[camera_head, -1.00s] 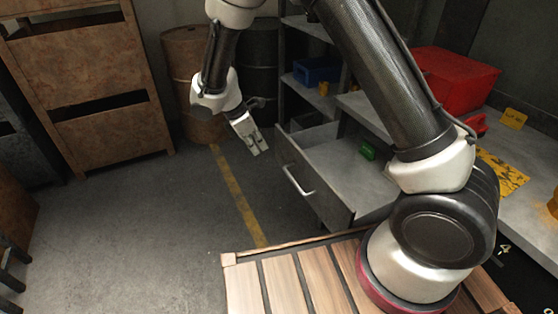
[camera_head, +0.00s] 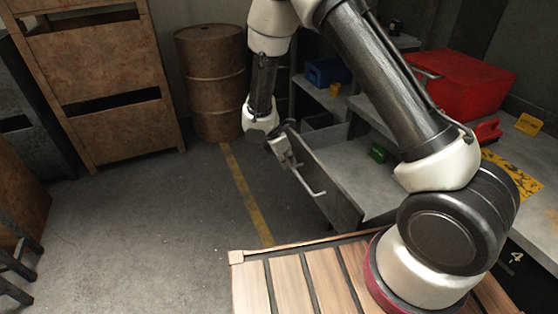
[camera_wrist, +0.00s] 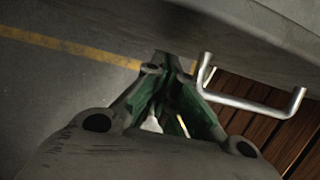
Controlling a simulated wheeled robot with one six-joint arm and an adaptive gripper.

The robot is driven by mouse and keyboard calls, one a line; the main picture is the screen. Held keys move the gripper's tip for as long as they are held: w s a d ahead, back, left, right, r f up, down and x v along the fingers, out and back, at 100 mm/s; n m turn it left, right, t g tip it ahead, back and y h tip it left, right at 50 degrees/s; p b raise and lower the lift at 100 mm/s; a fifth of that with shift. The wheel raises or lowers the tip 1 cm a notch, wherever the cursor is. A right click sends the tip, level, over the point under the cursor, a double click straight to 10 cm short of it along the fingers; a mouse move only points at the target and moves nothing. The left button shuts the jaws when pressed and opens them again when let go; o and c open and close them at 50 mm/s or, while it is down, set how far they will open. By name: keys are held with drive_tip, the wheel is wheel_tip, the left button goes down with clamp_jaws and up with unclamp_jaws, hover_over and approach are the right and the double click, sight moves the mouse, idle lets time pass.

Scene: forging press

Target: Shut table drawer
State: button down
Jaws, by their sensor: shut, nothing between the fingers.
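The grey table drawer (camera_head: 330,192) stands pulled out from the table (camera_head: 405,150), with its front facing left. Its silver bar handle (camera_head: 309,182) shows on the front. A green object (camera_head: 378,153) lies inside the drawer. My gripper (camera_head: 286,160) is shut and empty at the far end of the drawer front, close to it; I cannot tell whether it touches. In the wrist view my fingers (camera_wrist: 172,68) come together just left of the handle (camera_wrist: 250,103), below the drawer front (camera_wrist: 260,35).
A red toolbox (camera_head: 460,85) and yellow cards (camera_head: 515,172) are on the tabletop. A blue bin (camera_head: 327,71) sits on a shelf behind. A rusty barrel (camera_head: 211,80) and rusty cabinet (camera_head: 105,85) stand at the back left. The floor left of the drawer is clear.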

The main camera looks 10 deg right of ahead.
drive_tip(key=shift+w+d, duration=0.1)
drive_tip(key=shift+d, duration=0.25)
drive_tip(key=w+d, duration=0.2)
drive_tip(key=d, duration=0.7)
drive_tip(key=w+d, duration=0.2)
drive_tip(key=d, duration=0.8)
drive_tip(key=w+d, duration=0.2)
drive_tip(key=d, duration=0.7)
drive_tip(key=shift+w+d, duration=0.2)
drive_tip(key=shift+w, duration=0.05)
drive_tip(key=shift+r, duration=0.1)
